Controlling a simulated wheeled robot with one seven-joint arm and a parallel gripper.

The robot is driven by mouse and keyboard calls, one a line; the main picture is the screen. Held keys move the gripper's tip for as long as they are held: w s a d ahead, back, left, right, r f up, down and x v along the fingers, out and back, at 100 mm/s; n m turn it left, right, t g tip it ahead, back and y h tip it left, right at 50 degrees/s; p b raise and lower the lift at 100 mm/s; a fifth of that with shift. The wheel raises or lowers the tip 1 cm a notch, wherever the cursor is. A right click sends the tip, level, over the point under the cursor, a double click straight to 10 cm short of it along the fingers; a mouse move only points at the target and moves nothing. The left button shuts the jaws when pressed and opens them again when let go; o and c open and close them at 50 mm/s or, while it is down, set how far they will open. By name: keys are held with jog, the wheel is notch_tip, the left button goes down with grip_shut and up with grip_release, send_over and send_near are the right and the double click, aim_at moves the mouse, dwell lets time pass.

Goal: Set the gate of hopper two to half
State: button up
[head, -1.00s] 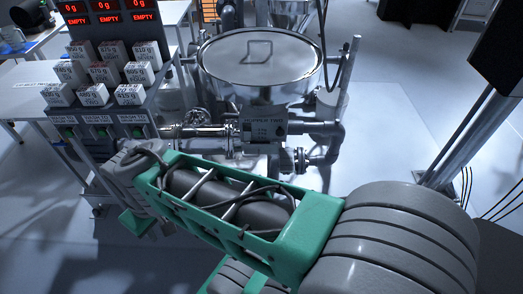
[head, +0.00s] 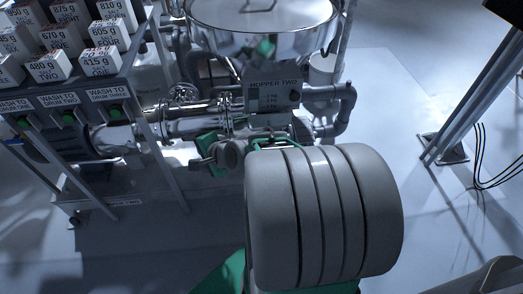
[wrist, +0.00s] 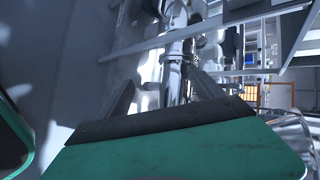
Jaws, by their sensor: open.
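Hopper two is a shiny steel drum (head: 262,18) at the top of the head view. Its grey plate (head: 273,95) reads HOPPER TWO, with small markings too fine to read. Steel pipework (head: 195,125) with flanges runs left from below the plate. I cannot make out the gate or its setting. My gripper (wrist: 162,84) is open and empty in the wrist view, with two dark fingers apart. A shiny pipe (wrist: 175,70) shows beyond and between them; contact cannot be told. In the head view my arm hides most of the gripper and the area below the plate.
A rack with labelled weight blocks (head: 104,32) and green wash buttons (head: 115,112) stands at the left. A small handwheel (head: 183,94) sits above the pipe. A metal post (head: 480,90) and loose cables (head: 480,165) are at the right, with open floor between.

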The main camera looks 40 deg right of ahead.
jog(key=shift+o, duration=0.7)
jog(key=d+f+m+t+h+b, duration=0.2)
jog(key=d+f+m+t+b, duration=0.1)
jog(key=d+f+m, duration=0.3)
jog(key=shift+w+f+m+b, duration=0.3)
jog(key=shift+m+b, duration=0.2)
jog(key=shift+m, duration=0.3)
jog(key=shift+o, duration=0.6)
jog(key=d+m+h+b, duration=0.1)
jog(key=m, duration=0.1)
jog(key=d+m+t+h+b, duration=0.1)
jog(key=d+m, duration=0.1)
jog(key=s+d+f+m+h+b, duration=0.1)
jog(key=d+m, duration=0.1)
jog(key=shift+s+d+f+t, duration=0.1)
jog(key=shift+d+t, duration=0.15)
jog(key=shift+t, duration=0.05)
jog(key=m+h+b, duration=0.3)
jog(key=m+h, duration=0.4)
jog(key=m, duration=0.4)
send_near(261, 129)
jog(key=x, duration=0.3)
jog(key=shift+m, duration=0.3)
jog(key=x, duration=0.2)
jog(key=p+x, duration=0.1)
jog(key=x, duration=0.4)
jog(key=shift+f, duration=0.25)
jog(key=shift+c, duration=0.4)
